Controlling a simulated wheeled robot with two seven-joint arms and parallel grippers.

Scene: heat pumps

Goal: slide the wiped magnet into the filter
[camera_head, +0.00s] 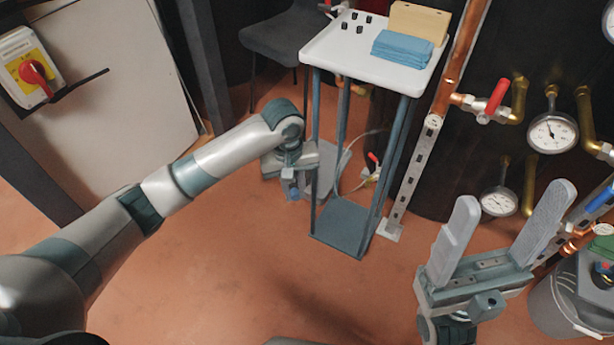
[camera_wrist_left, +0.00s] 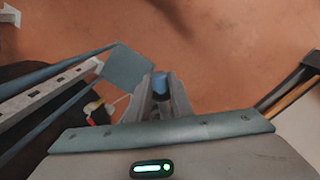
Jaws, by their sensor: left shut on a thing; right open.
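My left gripper (camera_head: 326,172) is low beside the white-topped stand, its grey fingers partly behind a stand leg. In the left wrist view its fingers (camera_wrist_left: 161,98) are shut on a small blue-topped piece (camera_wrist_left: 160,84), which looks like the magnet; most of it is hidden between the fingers. I cannot make that piece out in the head view. My right gripper (camera_head: 505,235) is open and empty at the lower right, fingers pointing up. At the right edge, a dark body with a green band (camera_head: 603,247) on copper pipe may be the filter; it is cut off by the frame.
Gauges (camera_head: 553,133) and red-handled valves (camera_head: 498,96) line the right. A grey bucket (camera_head: 562,300) stands lower right. The floor at centre is clear.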

